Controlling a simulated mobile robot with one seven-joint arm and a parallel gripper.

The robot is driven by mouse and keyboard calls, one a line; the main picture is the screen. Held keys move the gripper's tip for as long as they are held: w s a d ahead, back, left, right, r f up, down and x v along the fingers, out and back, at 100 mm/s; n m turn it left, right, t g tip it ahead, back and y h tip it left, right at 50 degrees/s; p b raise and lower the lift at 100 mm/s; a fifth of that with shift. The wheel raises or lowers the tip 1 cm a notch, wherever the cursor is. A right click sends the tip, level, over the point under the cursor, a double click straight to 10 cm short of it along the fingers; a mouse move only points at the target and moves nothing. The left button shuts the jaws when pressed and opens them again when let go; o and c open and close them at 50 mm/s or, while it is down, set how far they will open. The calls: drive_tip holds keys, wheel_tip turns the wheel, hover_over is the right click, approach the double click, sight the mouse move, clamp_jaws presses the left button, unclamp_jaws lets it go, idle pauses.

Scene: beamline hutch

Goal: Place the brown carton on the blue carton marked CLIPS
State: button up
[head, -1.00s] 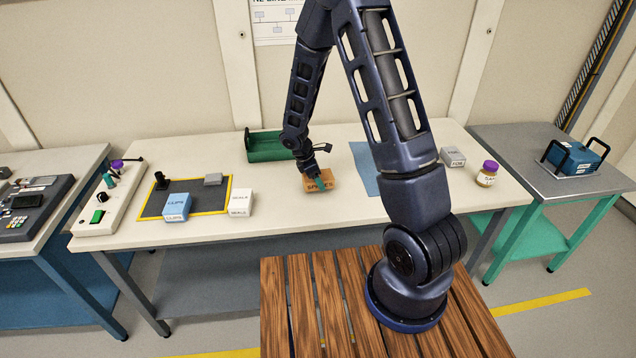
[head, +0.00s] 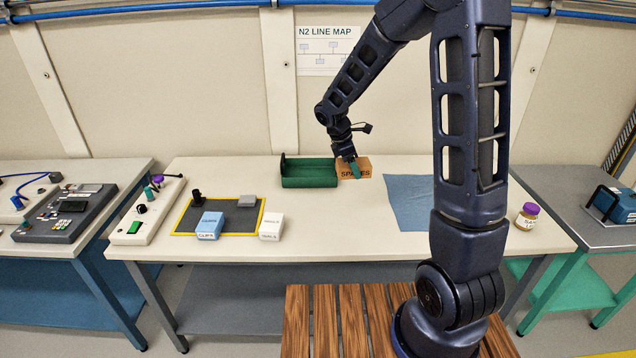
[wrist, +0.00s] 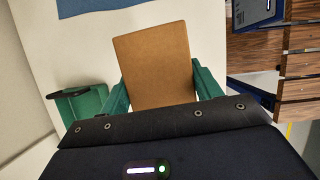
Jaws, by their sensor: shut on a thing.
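The brown carton (head: 348,174), lettered SPARES, is in my gripper (head: 354,167), whose teal fingers are shut on its two sides. In the wrist view the brown carton (wrist: 155,62) fills the space between the fingertips. It appears raised off the bench, right of the green tray; the exact gap beneath is hard to tell. The blue carton marked CLIPS (head: 209,226) stands on the front edge area of a yellow-bordered dark mat (head: 228,217), to the left and nearer the front than my gripper. Its top is bare.
A white carton (head: 271,226) stands close to the right of the blue carton. A black knobbed object (head: 197,197) and a grey block (head: 247,201) are behind it. The green tray (head: 309,181) stands at the back. Bench between is clear. A blue cloth (head: 408,197) lies right.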

drive_tip(key=shift+a+r, duration=0.1)
drive_tip(key=shift+r, duration=0.05)
drive_tip(key=w+a+r+n+t, duration=0.1)
drive_tip(key=a+n, duration=0.1)
drive_tip(key=a, duration=0.4)
drive_tip(key=w+a+n+t, duration=0.1)
drive_tip(key=w+a+n, duration=0.15)
drive_tip(key=a, duration=0.45)
wheel_tip(320, 180, up, 4)
drive_tip(key=f+n+t+y, duration=0.15)
drive_tip(key=n+y, duration=0.35)
drive_tip(key=n, duration=0.8)
hover_over(210, 218)
drive_tip(key=s, duration=0.1)
drive_tip(key=r, duration=0.1)
drive_tip(key=shift+t, duration=0.25)
drive_tip(key=f, duration=2)
drive_tip(key=shift+s+d, duration=0.1)
drive_tip(key=shift+s, duration=0.1)
drive_tip(key=shift+f, duration=0.1)
drive_tip(key=o, duration=1.2)
drive_tip(key=v, duration=1.2)
drive_tip(key=shift+a, duration=0.2)
